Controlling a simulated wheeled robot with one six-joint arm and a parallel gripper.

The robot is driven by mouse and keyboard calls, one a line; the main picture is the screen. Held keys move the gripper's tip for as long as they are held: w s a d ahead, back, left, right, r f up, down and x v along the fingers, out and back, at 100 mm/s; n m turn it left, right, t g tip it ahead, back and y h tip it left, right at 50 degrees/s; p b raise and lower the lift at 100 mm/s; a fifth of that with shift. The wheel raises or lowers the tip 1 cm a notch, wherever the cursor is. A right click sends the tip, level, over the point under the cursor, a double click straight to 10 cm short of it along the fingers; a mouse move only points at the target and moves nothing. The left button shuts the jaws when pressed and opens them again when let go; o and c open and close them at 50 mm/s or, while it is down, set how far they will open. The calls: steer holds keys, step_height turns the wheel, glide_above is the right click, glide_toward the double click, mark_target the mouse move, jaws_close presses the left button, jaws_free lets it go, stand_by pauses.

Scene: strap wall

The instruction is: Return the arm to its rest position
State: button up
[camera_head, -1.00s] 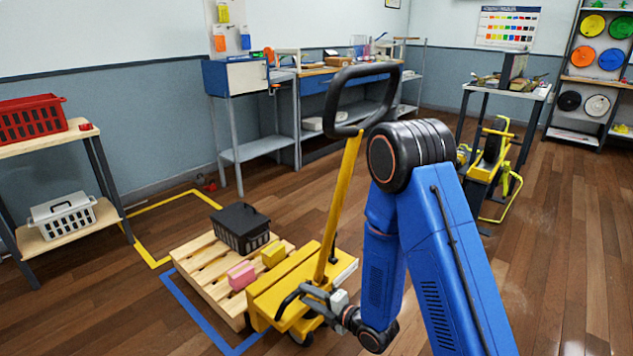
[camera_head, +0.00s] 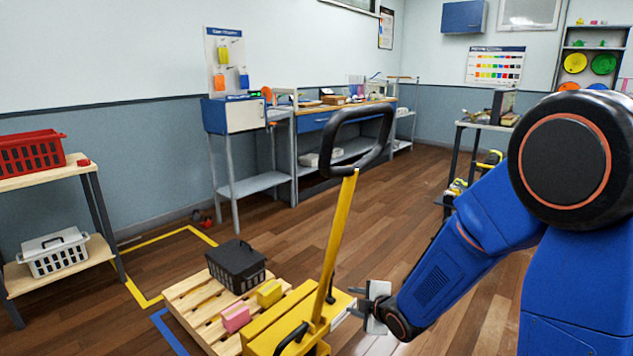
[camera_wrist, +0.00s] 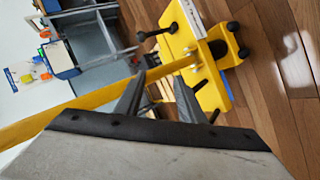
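My blue arm (camera_head: 470,255) comes in from the lower right, with its big black joint near the right edge. My gripper (camera_head: 358,301) is at the arm's end, just right of the yellow pallet jack (camera_head: 280,328) and its upright yellow handle (camera_head: 338,235). In the wrist view, my gripper's (camera_wrist: 155,88) two dark fingers stand apart with nothing held between them. The yellow handle (camera_wrist: 70,108) and the jack (camera_wrist: 205,75) show beyond the fingers. Whether any part touches the jack cannot be told.
A wooden pallet (camera_head: 188,296) on the left bears a black crate (camera_head: 237,266), a pink block (camera_head: 236,318) and a yellow block (camera_head: 269,293). A shelf with a red crate (camera_head: 30,149) and a white crate (camera_head: 55,254) stands far left. Open floor (camera_head: 400,215) lies behind the handle.

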steer(key=s+d+r+m+g+h, duration=0.2)
steer(key=s+d+r+m+h, duration=0.2)
steer(key=s+d+r+m, duration=0.75)
steer(key=s+d+r+m+g, duration=0.2)
steer(key=s+d+m, duration=0.1)
steer(key=s, duration=0.8)
steer(key=s+d+r+m+g+h, duration=0.1)
steer(key=s+d+r+m, duration=0.2)
steer(key=s, duration=0.8)
steer(key=shift+s+d+m+g, duration=0.15)
steer(key=shift+s+m+g, duration=0.25)
steer(key=shift+m, duration=0.25)
steer(key=shift+c, duration=0.6)
